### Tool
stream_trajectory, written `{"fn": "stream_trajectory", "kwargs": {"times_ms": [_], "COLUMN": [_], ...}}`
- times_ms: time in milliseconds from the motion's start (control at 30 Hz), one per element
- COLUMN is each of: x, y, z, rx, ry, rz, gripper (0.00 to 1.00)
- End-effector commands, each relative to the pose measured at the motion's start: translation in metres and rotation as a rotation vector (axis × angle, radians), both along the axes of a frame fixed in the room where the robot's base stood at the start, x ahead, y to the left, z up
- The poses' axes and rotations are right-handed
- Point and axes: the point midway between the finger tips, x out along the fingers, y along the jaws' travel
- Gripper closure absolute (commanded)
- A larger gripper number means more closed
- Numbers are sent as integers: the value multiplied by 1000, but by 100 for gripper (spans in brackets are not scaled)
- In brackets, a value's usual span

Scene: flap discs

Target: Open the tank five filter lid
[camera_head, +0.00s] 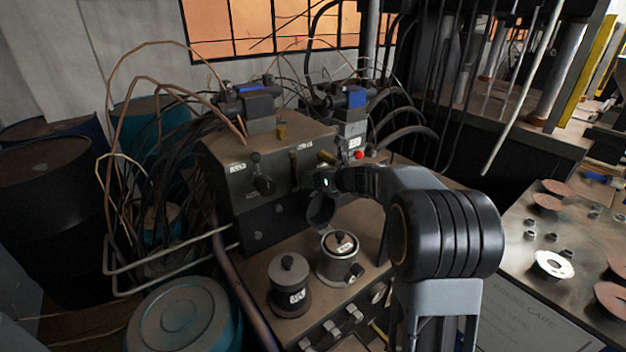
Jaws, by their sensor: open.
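Two filter canisters stand on the bench top below the dark hydraulic block. The left one (289,298) is dark, with a round dark lid (288,273) and a knob on top. The right one (335,271) is silver, with a knobbed top (340,240) and a pale tag on it. Their labels are too small to read, so I cannot tell which belongs to tank five. My gripper (321,212) is open and empty, above and behind the silver canister and in front of the block. It touches neither canister. My arm hides the bench to the right.
The hydraulic block (230,185) with levers stands close behind my gripper. Hoses and a bent pipe rail (165,268) lie left. A teal drum (183,318) stands front left. A metal table (515,262) at right holds discs and several small nuts.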

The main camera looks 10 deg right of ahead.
Motion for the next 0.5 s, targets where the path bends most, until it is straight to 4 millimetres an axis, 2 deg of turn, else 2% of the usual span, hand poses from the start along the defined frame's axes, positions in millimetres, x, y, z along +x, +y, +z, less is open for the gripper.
{"fn": "stream_trajectory", "kwargs": {"times_ms": [200,500], "x": [10,11], "y": [8,9], "z": [-5,-6], "rx": [0,0], "ry": [0,0], "rz": [1,0], "gripper": [42,42]}}
